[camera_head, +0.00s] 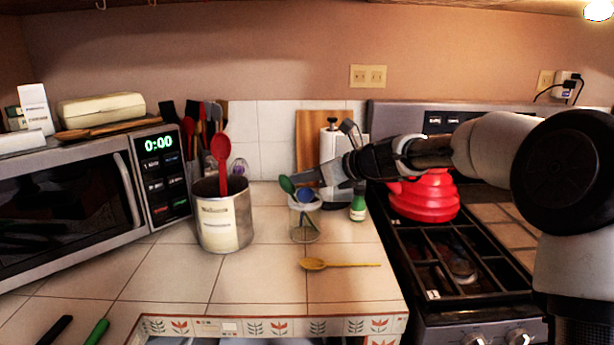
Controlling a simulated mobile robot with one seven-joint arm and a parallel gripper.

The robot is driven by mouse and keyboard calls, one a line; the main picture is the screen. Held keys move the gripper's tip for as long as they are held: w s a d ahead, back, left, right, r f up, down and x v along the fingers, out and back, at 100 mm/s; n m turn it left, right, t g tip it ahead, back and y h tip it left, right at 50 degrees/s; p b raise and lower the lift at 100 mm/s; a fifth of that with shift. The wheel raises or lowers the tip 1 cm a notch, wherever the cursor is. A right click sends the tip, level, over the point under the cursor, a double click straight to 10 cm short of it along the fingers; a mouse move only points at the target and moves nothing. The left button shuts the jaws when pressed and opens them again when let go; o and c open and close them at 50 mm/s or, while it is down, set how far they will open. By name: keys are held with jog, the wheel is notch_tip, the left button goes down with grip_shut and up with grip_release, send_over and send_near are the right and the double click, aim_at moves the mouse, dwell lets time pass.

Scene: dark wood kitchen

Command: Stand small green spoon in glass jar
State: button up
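A glass jar (305,222) stands upright on the tiled counter, right of the large metal canister. A small green spoon (287,185) shows its bowl above the jar's left rim, with its lower part at the jar mouth. A blue round utensil head (305,196) shows beside it at the jar's top. My gripper (308,180) reaches in from the right, its fingertips just above the jar and close to the green spoon. Whether the fingers touch or hold the spoon is too small to tell.
A metal canister (222,228) with a red spoon (221,150) stands left of the jar. A yellow spoon (335,264) lies in front. A green-capped bottle (357,208) and paper towel roll (331,150) stand close behind. A red kettle (425,195) sits on the stove.

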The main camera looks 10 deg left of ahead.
jog(key=p+v, duration=0.2)
jog(key=v, duration=1.5)
jog(key=shift+d, duration=0.2)
jog(key=shift+s+r, duration=0.1)
